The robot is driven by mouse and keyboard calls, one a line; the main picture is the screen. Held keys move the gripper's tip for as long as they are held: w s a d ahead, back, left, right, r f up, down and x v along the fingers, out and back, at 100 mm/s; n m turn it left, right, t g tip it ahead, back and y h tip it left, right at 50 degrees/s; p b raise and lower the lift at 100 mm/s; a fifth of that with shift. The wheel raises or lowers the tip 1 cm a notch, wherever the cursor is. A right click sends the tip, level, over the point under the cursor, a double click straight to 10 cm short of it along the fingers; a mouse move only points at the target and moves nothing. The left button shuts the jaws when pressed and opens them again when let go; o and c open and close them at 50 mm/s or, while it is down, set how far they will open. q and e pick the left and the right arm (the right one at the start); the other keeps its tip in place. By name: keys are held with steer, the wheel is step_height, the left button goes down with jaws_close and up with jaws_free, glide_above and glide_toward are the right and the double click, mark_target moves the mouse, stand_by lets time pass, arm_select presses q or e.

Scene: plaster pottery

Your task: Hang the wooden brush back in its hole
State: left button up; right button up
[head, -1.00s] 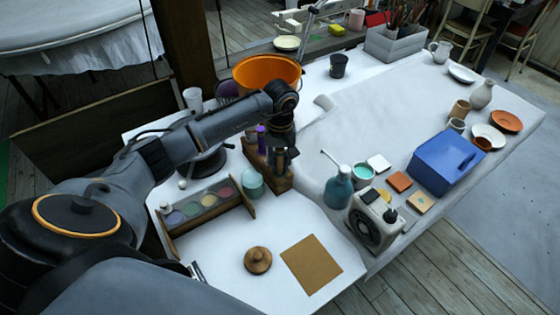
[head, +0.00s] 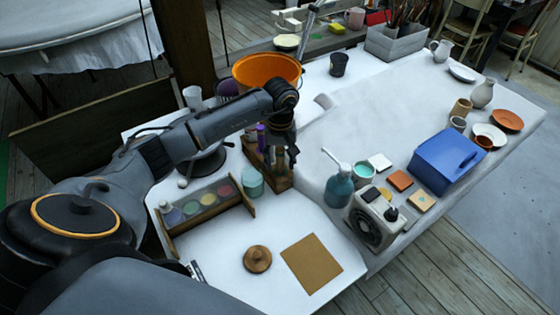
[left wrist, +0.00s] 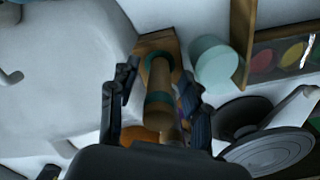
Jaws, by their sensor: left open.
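The wooden brush (left wrist: 158,105), a light wooden handle with teal bands, shows in the left wrist view between my left gripper's (left wrist: 162,92) two fingers. The fingers are apart, one on each side of the handle. The brush's far end meets a brown wooden holder (left wrist: 155,44); whether it is fully seated in its hole cannot be told. In the head view my left gripper (head: 284,152) is over the wooden holder (head: 279,182), and the brush is mostly hidden by it. My right gripper is not in view.
A teal cup (head: 252,183) stands close to the holder. A paint rack (head: 205,207), a blue bottle (head: 339,188) and an orange bowl (head: 267,72) are around it. A brown sheet (head: 311,264) and a round wooden lid (head: 257,260) lie on the white table.

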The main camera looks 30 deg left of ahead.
arm_select(q)
step_height(320, 180, up, 12)
steer(key=shift+f, duration=0.25)
